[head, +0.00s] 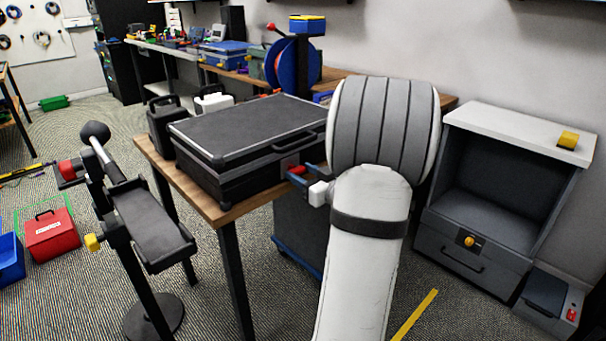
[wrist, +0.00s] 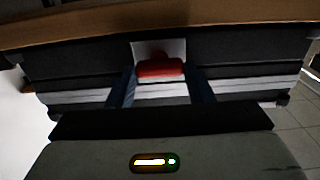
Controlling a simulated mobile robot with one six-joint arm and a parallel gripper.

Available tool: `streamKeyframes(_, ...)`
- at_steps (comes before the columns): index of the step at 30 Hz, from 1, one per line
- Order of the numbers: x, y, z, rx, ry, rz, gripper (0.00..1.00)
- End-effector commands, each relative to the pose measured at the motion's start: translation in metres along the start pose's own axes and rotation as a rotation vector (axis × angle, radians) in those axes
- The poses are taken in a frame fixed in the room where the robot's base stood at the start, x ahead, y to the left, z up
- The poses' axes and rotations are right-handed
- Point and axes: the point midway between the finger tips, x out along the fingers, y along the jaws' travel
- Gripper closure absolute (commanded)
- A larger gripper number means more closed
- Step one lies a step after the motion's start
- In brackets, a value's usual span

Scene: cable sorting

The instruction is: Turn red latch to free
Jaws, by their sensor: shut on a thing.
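The red latch (head: 297,170) is on the front face of a black case (head: 245,130) with light metal edges, which lies closed on the wooden table. In the wrist view the latch (wrist: 160,69) shows as a red bar on a pale plate, between my two blue fingers. My gripper (head: 304,174) is at the front of the case, shut on the red latch. In the wrist view the fingers of my gripper (wrist: 160,88) stand on either side of the latch. My arm hides the right end of the table.
A black stand (head: 150,220) with a tray and a red knob is at the left. A grey cabinet (head: 478,215) with a yellow knob is at the right. A blue cable reel (head: 290,65) stands behind the case. Red box (head: 50,234) is on the floor at left.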

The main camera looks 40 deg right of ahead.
Motion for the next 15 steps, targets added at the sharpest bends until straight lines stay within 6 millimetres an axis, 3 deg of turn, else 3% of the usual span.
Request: streamKeyframes(15, 0.0004, -0.0011, 0.0029, -0.127, 0.001, -0.002, 0.76)
